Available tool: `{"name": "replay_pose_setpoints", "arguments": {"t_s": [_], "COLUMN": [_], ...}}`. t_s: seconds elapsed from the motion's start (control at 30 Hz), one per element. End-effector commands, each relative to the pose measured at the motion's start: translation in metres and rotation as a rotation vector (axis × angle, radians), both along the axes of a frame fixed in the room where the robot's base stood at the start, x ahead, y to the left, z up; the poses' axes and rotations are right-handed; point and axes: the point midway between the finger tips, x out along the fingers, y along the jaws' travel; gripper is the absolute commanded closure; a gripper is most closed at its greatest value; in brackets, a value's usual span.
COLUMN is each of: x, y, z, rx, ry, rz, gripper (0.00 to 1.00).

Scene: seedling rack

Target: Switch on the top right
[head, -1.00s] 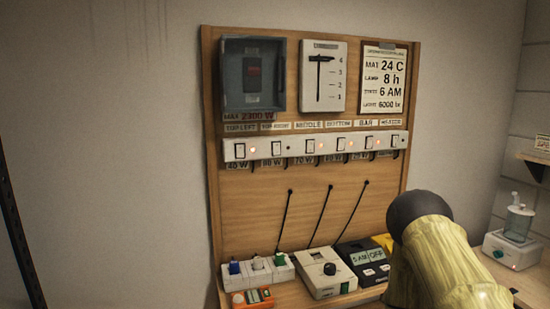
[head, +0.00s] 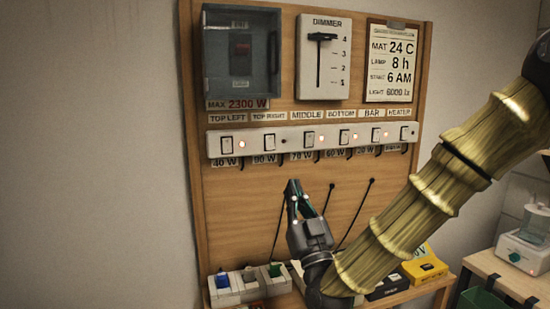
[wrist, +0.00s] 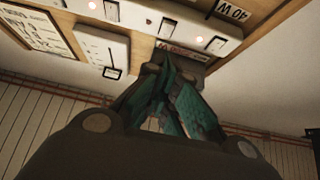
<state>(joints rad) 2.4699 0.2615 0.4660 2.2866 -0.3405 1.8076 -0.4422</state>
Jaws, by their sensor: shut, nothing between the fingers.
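The top right switch (head: 269,142) is a white rocker in the white switch strip (head: 215,148) on the wooden board, under the label "TOP RIGHT" and above "90 W". The small lamp beside it looks dark. It also shows in the wrist view (wrist: 168,27), where the picture is turned over. My gripper (head: 296,186) is shut and empty. Its green fingers point up, below the strip and slightly right of this switch, apart from it. The fingertips also show in the wrist view (wrist: 168,72).
The top left switch (head: 226,145) has a lit red lamp; the middle (head: 308,139), bottom (head: 345,137) and bar (head: 376,135) lamps also glow. A grey breaker box (head: 240,60) and a dimmer (head: 324,65) sit above. Plugs and boxes stand on the shelf below.

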Motion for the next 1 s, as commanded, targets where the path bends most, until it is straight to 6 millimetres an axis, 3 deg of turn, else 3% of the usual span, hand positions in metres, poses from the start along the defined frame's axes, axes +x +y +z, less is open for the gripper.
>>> {"name": "replay_pose_setpoints", "arguments": {"t_s": [0.1, 0.53, 1.0], "x": [-0.003, 0.002, 0.054], "y": [0.004, 0.009, 0.023], "z": [0.012, 0.017, 0.061], "rx": [0.008, 0.009, 0.009], "ry": [-0.031, -0.031, -0.03], "rz": [0.002, 0.007, 0.004], "gripper": [1.0, 1.0, 1.0]}}
